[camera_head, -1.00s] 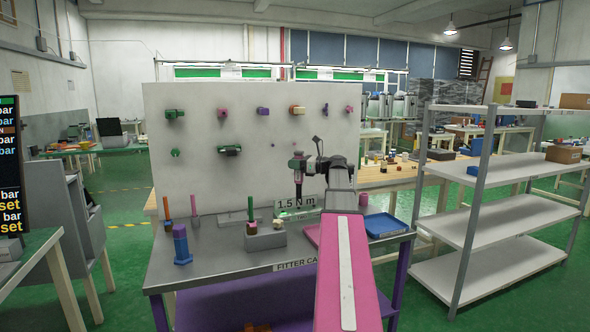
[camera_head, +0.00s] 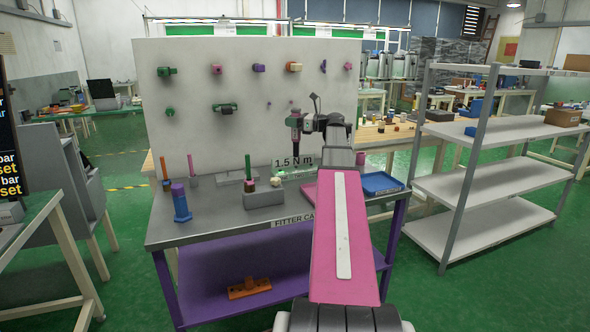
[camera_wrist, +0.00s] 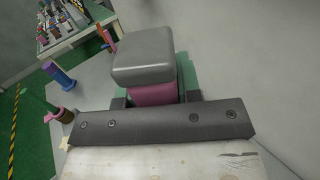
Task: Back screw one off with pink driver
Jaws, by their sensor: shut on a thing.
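My gripper (camera_head: 299,124) is shut on the pink driver (camera_head: 296,134) and holds it upright in front of the white panel, its dark shaft pointing down. In the wrist view the driver's pink body (camera_wrist: 152,94) shows under a grey block-like top, with green beside it. Below the driver is a small sign reading 1.5 N m (camera_head: 294,163) above the cart top. A grey block (camera_head: 263,200) on the cart holds a green rod and a cream piece. I cannot make out which part is the screw, nor whether the driver's tip touches anything.
The grey cart top (camera_head: 222,222) also bears a blue and purple post (camera_head: 181,204), slim orange and pink rods at the left, and a blue tray (camera_head: 382,183) at the right. The white panel (camera_head: 250,85) carries several coloured fittings. A shelf rack (camera_head: 480,180) stands to the right.

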